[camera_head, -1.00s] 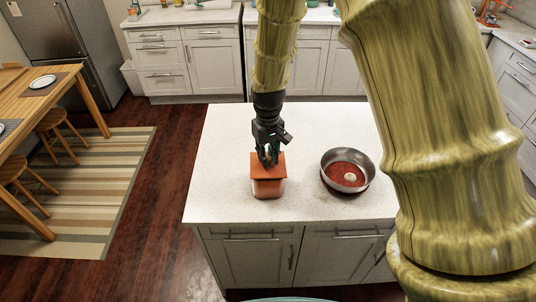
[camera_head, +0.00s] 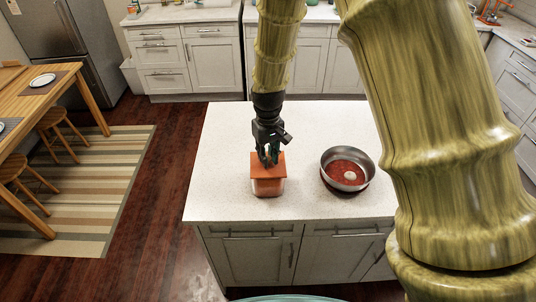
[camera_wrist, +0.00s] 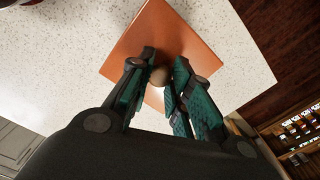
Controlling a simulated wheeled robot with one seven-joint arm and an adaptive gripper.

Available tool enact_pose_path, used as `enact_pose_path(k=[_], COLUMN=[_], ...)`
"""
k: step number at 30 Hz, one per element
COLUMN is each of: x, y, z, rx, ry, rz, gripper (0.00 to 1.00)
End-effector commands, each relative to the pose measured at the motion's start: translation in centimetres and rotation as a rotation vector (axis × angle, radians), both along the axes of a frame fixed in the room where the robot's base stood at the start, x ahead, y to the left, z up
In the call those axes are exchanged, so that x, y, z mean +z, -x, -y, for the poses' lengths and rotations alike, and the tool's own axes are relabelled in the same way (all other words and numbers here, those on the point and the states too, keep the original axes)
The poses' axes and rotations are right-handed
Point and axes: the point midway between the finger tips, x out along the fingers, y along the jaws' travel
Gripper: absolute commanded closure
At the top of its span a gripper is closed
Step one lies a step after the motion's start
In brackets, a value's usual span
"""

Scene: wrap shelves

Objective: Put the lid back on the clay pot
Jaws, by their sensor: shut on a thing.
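The clay pot (camera_head: 268,188) is a square orange-brown vessel standing upright on the white island counter. Its flat square orange lid (camera_head: 268,171) lies over the pot's top in the head view; I cannot tell whether it is fully seated. My gripper (camera_head: 268,160) points down at the lid's middle. The lid (camera_wrist: 150,40) fills the area beyond the fingers and hides most of the pot.
A round metal pan (camera_head: 348,169) with a reddish inside and a pale round thing in it stands right of the pot. The island counter (camera_head: 225,150) is clear to the left and behind. Its front edge is close to the pot.

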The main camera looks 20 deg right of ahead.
Motion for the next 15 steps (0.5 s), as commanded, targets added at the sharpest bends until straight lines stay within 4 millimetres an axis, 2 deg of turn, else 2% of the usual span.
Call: enact_pose_path(k=[7, 8, 9, 12, 15], x=[0.02, 0.02, 0.02, 0.02, 0.02], y=[-0.02, -0.02, -0.02, -0.02, -0.01], z=[0.0, 0.0, 0.0, 0.0, 0.0], rx=[0.0, 0.0, 0.0, 0.001, 0.001], ry=[0.0, 0.0, 0.0, 0.0, 0.0], rz=[0.001, 0.001, 0.001, 0.001, 0.0], gripper=[1.0, 0.76, 0.69, 0.55, 0.55])
